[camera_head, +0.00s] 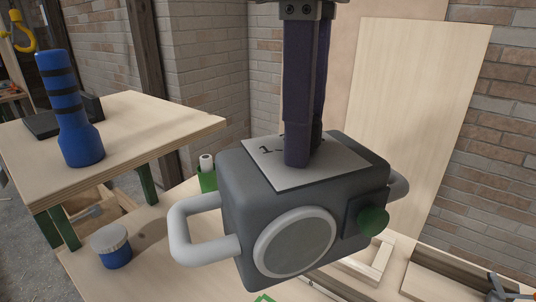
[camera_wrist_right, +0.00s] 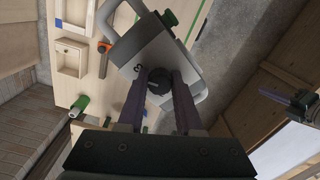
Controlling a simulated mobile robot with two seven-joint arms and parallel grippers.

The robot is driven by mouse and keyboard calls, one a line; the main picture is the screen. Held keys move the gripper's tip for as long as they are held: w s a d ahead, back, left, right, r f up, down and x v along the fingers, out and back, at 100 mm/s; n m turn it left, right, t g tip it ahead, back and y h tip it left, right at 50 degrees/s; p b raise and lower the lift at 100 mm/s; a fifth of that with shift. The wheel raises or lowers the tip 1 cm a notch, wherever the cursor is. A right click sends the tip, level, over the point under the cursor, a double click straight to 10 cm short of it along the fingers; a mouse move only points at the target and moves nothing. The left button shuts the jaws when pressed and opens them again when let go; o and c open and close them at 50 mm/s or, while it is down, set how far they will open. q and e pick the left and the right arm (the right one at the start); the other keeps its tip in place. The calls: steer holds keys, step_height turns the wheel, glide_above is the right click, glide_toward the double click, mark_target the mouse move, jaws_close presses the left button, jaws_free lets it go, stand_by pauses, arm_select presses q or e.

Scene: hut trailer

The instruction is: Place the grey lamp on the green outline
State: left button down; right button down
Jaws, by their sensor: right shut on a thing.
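The grey lamp (camera_head: 240,205) is a boxy body with two pale handles, a round front lens and a green knob, and a label plate on top. My right gripper (camera_head: 302,150) comes down from above and is shut on the lamp's top. In the right wrist view the black top knob (camera_wrist_right: 159,82) of the lamp sits between the fingers. The lamp looks held above the bench, tilted in the head view. A bit of green marking (camera_head: 264,298) shows just below it; the rest is hidden. My left gripper (camera_wrist_right: 300,100) seems to show at the right of the wrist view.
A wooden table (camera_head: 150,118) at left holds a blue torch-like object (camera_head: 78,110). On the lower bench stand a blue jar (camera_head: 111,246) with a pale lid and a green holder (camera_head: 207,178). Wooden trays (camera_head: 375,262) lie right of the lamp, before leaning boards (camera_head: 420,110).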

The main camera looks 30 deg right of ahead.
step_height(320, 180, down, 38)
steer(key=s+n+b, duration=0.1)
steer(key=n+b, duration=0.5)
steer(key=b, duration=1.2)
steer(key=shift+s, duration=0.25)
steer(key=shift+a+f, duration=0.1)
steer(key=shift+f, duration=0.15)
steer(key=c, duration=0.6)
jaws_free()
